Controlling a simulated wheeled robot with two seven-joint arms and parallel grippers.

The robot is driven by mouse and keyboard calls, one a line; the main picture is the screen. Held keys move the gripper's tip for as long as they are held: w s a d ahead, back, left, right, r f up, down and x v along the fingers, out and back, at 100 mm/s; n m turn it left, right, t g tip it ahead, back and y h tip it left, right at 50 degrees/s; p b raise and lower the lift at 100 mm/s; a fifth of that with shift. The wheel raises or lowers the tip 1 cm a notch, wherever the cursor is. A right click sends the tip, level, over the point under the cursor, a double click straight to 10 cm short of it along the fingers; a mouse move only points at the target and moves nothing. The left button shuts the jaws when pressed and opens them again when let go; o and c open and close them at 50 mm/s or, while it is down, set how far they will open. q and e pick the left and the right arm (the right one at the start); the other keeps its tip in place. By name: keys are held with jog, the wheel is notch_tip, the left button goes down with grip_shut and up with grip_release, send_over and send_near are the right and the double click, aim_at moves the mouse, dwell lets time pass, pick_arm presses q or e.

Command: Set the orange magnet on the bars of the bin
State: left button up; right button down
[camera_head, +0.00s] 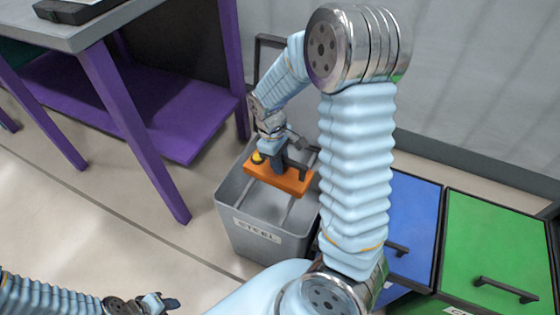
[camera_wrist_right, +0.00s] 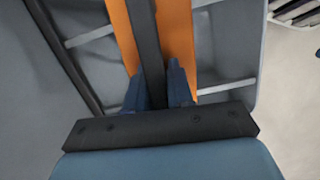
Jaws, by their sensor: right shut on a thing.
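The orange magnet (camera_head: 278,180) is a flat orange block with a dark upright handle and a yellow knob. It is over the open top of the grey bin (camera_head: 262,240) labelled STEEL. My right gripper (camera_head: 277,143) is shut on the dark handle, which also shows between its fingers in the right wrist view (camera_wrist_right: 157,85). In that view the orange magnet (camera_wrist_right: 181,35) lies across the light bars (camera_wrist_right: 92,37) of the bin; I cannot tell whether it touches them. My left gripper (camera_head: 160,303) is low at the left, far from the bin; its jaws are unclear.
A blue bin (camera_head: 414,215) and a green bin (camera_head: 495,240) with black handles stand to the right. A workbench with purple legs (camera_head: 135,130) stands to the left of the grey bin. A wall is behind. The floor at the front left is clear.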

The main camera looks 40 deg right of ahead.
jog(key=shift+f, duration=0.3)
dwell(0.8)
jog(key=c, duration=0.9)
grip_release()
